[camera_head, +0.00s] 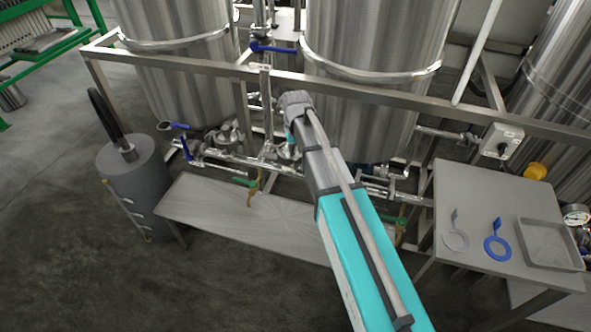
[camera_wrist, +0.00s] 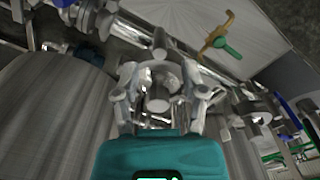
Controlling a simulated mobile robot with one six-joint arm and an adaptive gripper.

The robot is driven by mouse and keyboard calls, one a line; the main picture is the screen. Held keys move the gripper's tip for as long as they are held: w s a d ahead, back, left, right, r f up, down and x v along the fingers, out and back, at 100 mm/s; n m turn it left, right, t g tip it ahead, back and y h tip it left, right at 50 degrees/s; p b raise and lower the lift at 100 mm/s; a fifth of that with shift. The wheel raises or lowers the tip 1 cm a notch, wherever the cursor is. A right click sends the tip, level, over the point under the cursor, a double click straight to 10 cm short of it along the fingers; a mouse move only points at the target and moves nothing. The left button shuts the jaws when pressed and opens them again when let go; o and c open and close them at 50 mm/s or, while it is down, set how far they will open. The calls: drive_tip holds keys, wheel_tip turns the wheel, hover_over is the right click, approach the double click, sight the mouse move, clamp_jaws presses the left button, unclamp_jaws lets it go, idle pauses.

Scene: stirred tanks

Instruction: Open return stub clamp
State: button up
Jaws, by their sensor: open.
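My gripper (camera_wrist: 162,92) is open in the wrist view, its two grey fingers spread on either side of a steel pipe fitting with a round end (camera_wrist: 160,76), which looks like the return stub clamp. Whether the fingers touch it I cannot tell. The clamp's fastening cannot be made out clearly. In the head view my arm reaches to the pipework between the two front tanks. There my gripper (camera_head: 288,148) is mostly hidden behind my wrist, and the clamp cannot be picked out.
Steel tanks (camera_head: 365,80) stand behind a frame rail (camera_head: 200,68). A green-handled tap (camera_wrist: 228,47) is beside the pipes. A grey cylinder (camera_head: 140,185) stands left of a low metal platform (camera_head: 215,212). A side table (camera_head: 480,190) holds a blue ring (camera_head: 497,247) and a tray (camera_head: 548,243).

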sight(295, 165)
drive_tip(key=shift+f+b, duration=3.1)
drive_tip(key=shift+f, duration=0.3)
clamp_jaws()
